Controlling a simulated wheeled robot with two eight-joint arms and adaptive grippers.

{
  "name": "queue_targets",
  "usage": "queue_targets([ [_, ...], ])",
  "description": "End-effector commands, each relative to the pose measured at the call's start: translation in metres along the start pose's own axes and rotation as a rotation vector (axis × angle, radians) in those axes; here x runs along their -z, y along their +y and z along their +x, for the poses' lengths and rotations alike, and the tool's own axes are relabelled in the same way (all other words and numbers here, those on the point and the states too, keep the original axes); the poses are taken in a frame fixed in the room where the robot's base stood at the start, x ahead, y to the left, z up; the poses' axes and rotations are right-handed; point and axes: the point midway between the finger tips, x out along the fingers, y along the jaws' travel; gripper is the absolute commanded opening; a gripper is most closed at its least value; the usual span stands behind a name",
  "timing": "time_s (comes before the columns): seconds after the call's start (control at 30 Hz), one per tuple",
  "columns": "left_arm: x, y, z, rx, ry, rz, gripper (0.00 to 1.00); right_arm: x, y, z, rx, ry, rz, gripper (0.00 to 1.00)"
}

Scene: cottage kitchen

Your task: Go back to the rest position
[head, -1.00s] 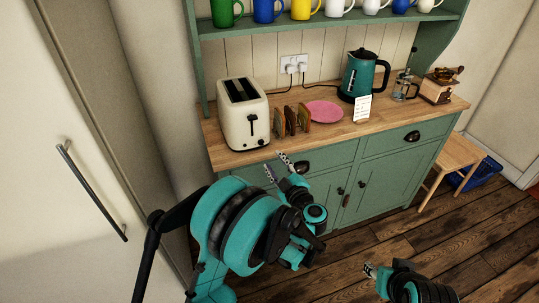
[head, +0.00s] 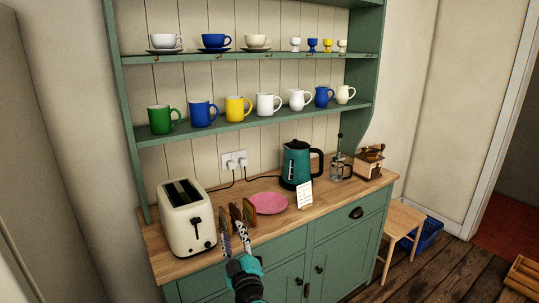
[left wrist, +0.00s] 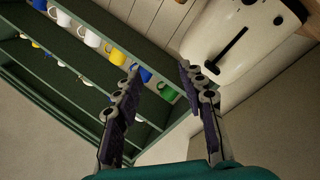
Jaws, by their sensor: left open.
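My left gripper (head: 234,240) is open and empty in the head view, at the front edge of the wooden counter, in front of the toast rack (head: 237,217). In the left wrist view its two fingers (left wrist: 160,95) are spread apart with nothing between them. The cream toaster (head: 187,220) stands to the left of the gripper on the counter; part of it also shows at the top right of the left wrist view (left wrist: 240,38). My right gripper is not in the head view.
A pink plate (head: 268,203), a teal kettle (head: 297,165), a white card (head: 304,194), a cafetiere (head: 337,167) and a coffee grinder (head: 369,163) stand on the counter. Shelves (head: 255,121) above hold mugs, jugs, cups and egg cups. A wooden stool (head: 403,221) and blue crate (head: 428,233) are at the right.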

Motion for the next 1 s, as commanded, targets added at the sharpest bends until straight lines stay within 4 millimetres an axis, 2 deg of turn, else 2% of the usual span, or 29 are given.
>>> queue_targets([
  [0.03, 0.018, 0.019, -0.003, -0.083, -0.037, 0.031, 0.41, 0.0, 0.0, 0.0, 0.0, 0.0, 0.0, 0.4],
  [0.13, 0.031, 0.052, -0.019, -0.239, -0.155, 0.117, 0.41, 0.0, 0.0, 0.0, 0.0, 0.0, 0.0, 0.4],
  [0.2, 0.032, 0.062, -0.037, -0.316, -0.26, 0.191, 0.41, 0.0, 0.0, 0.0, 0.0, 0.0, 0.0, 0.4],
  [0.27, 0.029, 0.06, -0.057, -0.359, -0.361, 0.262, 0.41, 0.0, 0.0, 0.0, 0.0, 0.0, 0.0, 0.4],
  [0.37, 0.021, 0.037, -0.095, -0.374, -0.546, 0.388, 0.41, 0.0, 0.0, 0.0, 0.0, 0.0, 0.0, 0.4],
  [0.47, 0.015, -0.008, -0.141, -0.319, -0.742, 0.517, 0.41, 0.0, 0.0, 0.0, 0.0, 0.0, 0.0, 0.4],
  [0.53, 0.015, -0.049, -0.173, -0.242, -0.871, 0.6, 0.41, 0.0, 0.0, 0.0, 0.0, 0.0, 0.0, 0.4],
  [0.6, 0.018, -0.088, -0.203, -0.154, -0.975, 0.665, 0.41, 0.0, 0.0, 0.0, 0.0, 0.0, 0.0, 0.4],
  [0.7, 0.027, -0.131, -0.235, -0.038, -1.077, 0.732, 0.41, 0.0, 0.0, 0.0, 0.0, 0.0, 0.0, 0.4],
  [0.83, 0.037, -0.164, -0.26, 0.063, -1.148, 0.778, 0.41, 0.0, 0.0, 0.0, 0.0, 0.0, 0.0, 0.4],
  [1.0, 0.041, -0.175, -0.269, 0.101, -1.172, 0.793, 0.41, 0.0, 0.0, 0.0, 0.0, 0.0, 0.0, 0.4],
])
